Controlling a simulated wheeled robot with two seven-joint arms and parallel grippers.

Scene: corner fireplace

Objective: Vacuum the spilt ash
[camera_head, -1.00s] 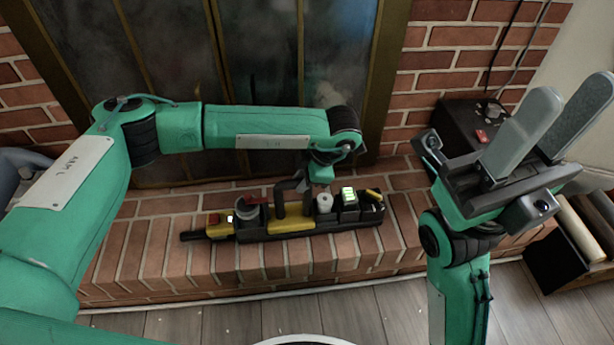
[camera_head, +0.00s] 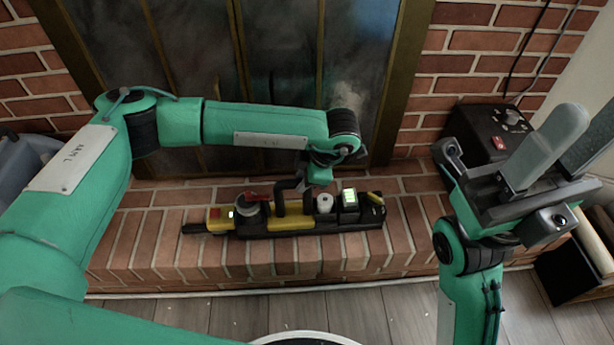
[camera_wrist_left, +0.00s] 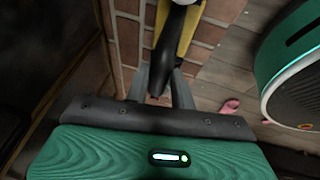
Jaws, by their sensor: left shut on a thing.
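A long yellow-and-black handheld vacuum (camera_head: 290,226) lies lengthwise over the brick hearth, its black narrow end to the left. My left gripper (camera_head: 300,187) reaches down from above and is shut on its dark handle. In the left wrist view, the fingers (camera_wrist_left: 160,90) close around a black part of the vacuum, with yellow body (camera_wrist_left: 188,32) beyond. Whether the vacuum touches the bricks is unclear. Small pale specks (camera_head: 235,322) dot the wooden floor; I cannot tell if they are ash. My right gripper (camera_head: 568,150) is raised at the right, open and empty.
Dark glass fireplace doors (camera_head: 275,75) stand behind the brick hearth (camera_head: 130,245). A black box with knobs (camera_head: 497,125) sits at the hearth's right end. A grey-blue container (camera_head: 22,165) is at the far left. A pinkish object (camera_wrist_left: 230,106) lies on the floor.

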